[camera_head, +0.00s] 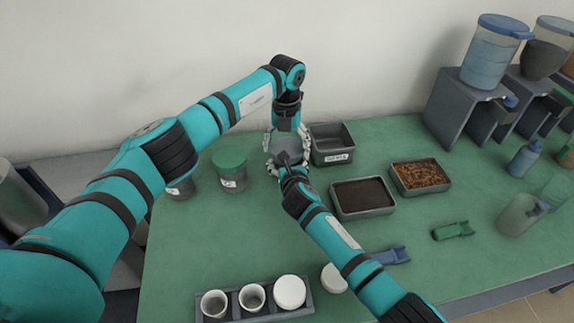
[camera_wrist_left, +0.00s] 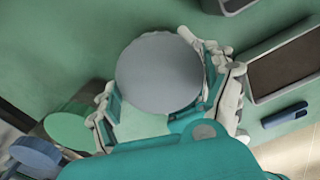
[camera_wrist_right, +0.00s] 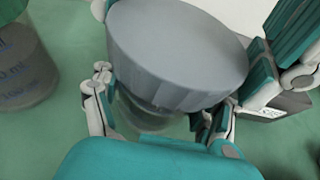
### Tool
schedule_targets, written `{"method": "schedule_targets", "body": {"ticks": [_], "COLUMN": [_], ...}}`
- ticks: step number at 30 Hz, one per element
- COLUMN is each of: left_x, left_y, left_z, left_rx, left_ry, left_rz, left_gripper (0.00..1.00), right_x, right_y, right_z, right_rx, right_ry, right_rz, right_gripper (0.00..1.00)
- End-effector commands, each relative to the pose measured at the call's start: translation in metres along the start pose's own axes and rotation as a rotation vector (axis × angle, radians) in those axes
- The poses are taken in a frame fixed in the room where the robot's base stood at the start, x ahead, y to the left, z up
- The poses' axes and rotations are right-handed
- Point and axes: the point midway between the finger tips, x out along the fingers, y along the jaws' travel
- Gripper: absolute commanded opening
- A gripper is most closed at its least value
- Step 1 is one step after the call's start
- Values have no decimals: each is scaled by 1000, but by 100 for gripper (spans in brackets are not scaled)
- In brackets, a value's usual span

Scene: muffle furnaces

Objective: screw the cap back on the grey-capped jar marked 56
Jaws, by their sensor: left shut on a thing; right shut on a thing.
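The grey cap (camera_head: 288,146) is a wide, flat disc at the back of the green table, between both grippers. It also shows in the left wrist view (camera_wrist_left: 160,72) and large in the right wrist view (camera_wrist_right: 178,50). My left gripper (camera_head: 285,143) comes from above and is shut on the cap's rim. The clear jar (camera_wrist_right: 150,112) shows partly below the cap. My right gripper (camera_wrist_right: 160,115) is shut around the jar's body. The cap lies over the jar's mouth; I cannot tell whether it is seated. The mark 56 is not visible.
A green-capped jar (camera_head: 230,168) stands just left. A grey empty tray (camera_head: 333,158) is close on the right, with a tray of dark powder (camera_head: 363,213) and a tray of brown granules (camera_head: 421,190) beyond. A rack (camera_head: 255,316) with white cups is at the front.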

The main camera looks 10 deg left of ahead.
Motion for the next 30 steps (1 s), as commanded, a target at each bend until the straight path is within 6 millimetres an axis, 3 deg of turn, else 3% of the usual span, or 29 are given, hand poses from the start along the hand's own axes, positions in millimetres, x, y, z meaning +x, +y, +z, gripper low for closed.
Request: {"method": "schedule_targets", "body": {"ticks": [3,4,7,17,27,30], "left_x": [0,0,0,-3,-42,-46], "left_y": [0,0,0,0,0,0], "left_z": [0,0,0,0,0,0], "left_rx": [-2,-2,-3,-3,-4,-4], "left_ry": [1,1,1,-1,-1,0], "left_rz": [0,0,0,0,0,0], "left_gripper": [46,89,100,100,100,100], "right_x": [0,0,0,0,0,0], "right_y": [-1,-1,-1,-1,-1,-1], "right_z": [-2,-2,-2,-2,-2,-2], "right_rx": [-1,-1,-1,-1,-1,-1], "right_ry": [3,3,3,3,3,3], "right_rz": [-2,-2,-2,-2,-2,-2], "right_gripper": [0,0,0,0,0,0]}}
